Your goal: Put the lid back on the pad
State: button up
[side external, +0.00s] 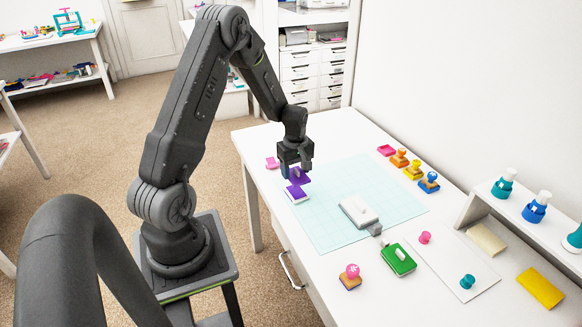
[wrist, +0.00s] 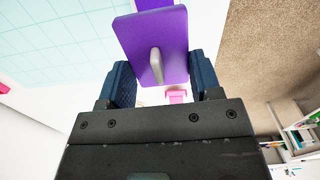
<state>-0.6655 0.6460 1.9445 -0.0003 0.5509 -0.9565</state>
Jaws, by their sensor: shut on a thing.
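My gripper (side external: 296,172) is shut on a flat purple lid (side external: 300,176) with a small grey handle. In the wrist view the lid (wrist: 172,38) lies between my two dark blue fingers (wrist: 163,82); the exact contact is hard to see. The purple pad (side external: 296,193), with a white base, sits near the left edge of the pale cutting mat (side external: 330,236). The lid is above and just behind the pad in the side view, apart from it. A purple strip at the top of the wrist view (wrist: 153,4) is mostly hidden by the lid.
A pink piece (side external: 272,163) lies left of my gripper. A grey-white block (side external: 358,212) and a green pad (side external: 398,259) stand to the right. Several coloured stamps (side external: 413,168) stand at the back. The mat between pad and grey-white block is clear.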

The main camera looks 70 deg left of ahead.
aim_at(295, 190)
jog(key=shift+f, duration=2.5)
jog(key=shift+f, duration=0.45)
dwell(0.5)
jog(key=o, duration=1)
jog(key=shift+o, duration=0.6)
jog(key=shift+o, duration=0.7)
